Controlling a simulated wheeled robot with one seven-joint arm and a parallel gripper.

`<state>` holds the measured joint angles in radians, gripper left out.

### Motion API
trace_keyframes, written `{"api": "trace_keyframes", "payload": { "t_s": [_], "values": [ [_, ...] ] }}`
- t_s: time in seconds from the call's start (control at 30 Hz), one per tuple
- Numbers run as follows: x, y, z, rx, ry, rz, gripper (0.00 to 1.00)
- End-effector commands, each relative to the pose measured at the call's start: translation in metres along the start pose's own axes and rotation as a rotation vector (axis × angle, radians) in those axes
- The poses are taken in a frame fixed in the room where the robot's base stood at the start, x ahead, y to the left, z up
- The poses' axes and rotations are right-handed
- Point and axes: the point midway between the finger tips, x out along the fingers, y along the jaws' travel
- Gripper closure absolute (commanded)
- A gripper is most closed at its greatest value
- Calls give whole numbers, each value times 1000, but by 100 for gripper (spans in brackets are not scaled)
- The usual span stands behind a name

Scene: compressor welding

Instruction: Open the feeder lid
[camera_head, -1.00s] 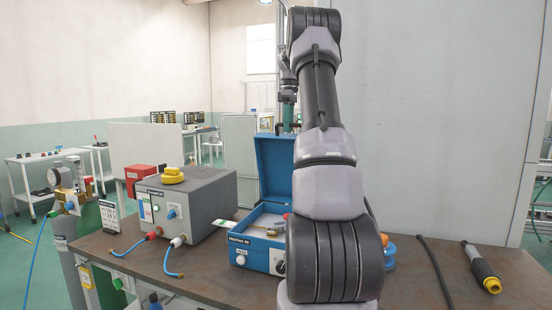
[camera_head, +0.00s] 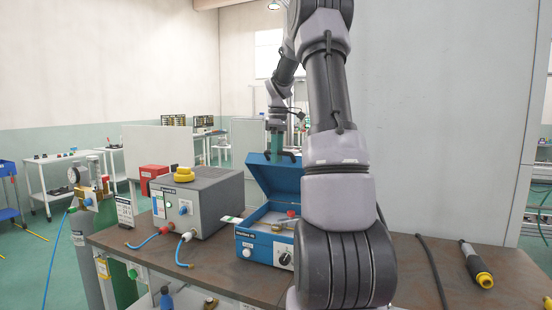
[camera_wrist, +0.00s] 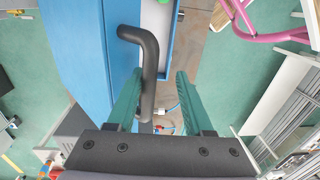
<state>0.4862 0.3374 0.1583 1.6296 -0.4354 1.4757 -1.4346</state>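The blue feeder (camera_head: 262,244) stands on the brown table. A black bar handle (camera_wrist: 150,55) is on the lid's outer face. My gripper (camera_head: 276,152) is at the lid's top edge, partly hidden behind it. In the wrist view my gripper's two green fingers (camera_wrist: 158,95) stand apart on either side of the handle, with a clear gap on the right. The blue lid panel (camera_wrist: 75,50) fills the left of that view. My arm hides the feeder's right side.
A grey box (camera_head: 207,207) with a yellow knob and blue hoses stands left of the feeder. A gas cylinder with gauges (camera_head: 88,190) is at the far left. A grey panel rises behind the table.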

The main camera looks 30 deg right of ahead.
Motion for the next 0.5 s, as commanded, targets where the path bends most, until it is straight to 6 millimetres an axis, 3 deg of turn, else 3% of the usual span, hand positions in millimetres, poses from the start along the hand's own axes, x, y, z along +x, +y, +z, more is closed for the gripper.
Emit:
{"api": "trace_keyframes", "payload": {
  "t_s": [0.5],
  "values": [
    [5,-5,0,0,1,0,50]
  ]
}}
